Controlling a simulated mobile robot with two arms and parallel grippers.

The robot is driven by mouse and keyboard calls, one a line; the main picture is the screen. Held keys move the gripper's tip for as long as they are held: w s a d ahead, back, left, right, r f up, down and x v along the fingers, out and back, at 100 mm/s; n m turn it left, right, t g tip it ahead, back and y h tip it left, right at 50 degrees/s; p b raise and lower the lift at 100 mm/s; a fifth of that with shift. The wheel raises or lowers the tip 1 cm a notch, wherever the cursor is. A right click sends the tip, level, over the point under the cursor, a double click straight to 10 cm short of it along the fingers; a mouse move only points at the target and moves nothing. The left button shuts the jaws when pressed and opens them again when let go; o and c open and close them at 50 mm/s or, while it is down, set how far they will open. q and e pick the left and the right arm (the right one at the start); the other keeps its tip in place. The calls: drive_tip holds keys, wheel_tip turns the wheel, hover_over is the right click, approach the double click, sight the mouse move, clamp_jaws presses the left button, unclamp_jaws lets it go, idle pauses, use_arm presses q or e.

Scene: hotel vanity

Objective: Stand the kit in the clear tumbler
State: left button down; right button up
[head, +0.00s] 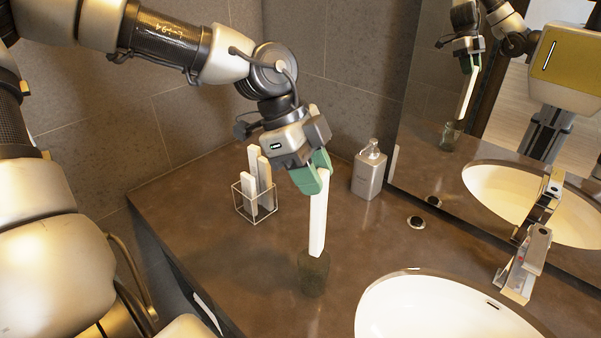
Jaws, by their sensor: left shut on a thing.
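My left gripper (318,174), with green fingers, is shut on the upper end of a long white kit (318,225). The kit hangs nearly upright, leaning slightly. Its lower end is at the mouth of a dark, see-through tumbler (313,276) on the counter. I cannot tell whether the tip is inside the tumbler or just behind or above its rim. A clear square holder (243,209) with several white kits (265,175) stands to the left, behind the tumbler. My right gripper is not in view.
A grey soap dispenser (369,170) stands behind and right of the held kit. A white sink basin (430,310) and a metal faucet (525,262) are at the right. A mirror (440,110) lines the right wall. The brown counter (210,265) is bare left of the tumbler.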

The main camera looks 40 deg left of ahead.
sight(310, 220)
use_arm(q)
drive_tip(key=shift+a+f+b, duration=0.15)
drive_tip(key=shift+f+b, duration=2.1)
drive_tip(key=shift+f, duration=0.4)
drive_tip(key=shift+a+f+b, duration=0.15)
drive_tip(key=shift+f+b, duration=2.05)
drive_tip(key=shift+f, duration=0.4)
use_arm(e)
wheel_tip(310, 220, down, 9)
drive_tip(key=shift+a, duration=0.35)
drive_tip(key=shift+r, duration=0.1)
use_arm(q)
drive_tip(key=c, duration=0.8)
unclamp_jaws()
drive_tip(key=shift+o, duration=0.2)
drive_tip(key=v, duration=1)
drive_tip(key=shift+a+r, duration=0.25)
drive_tip(key=shift+r, duration=0.1)
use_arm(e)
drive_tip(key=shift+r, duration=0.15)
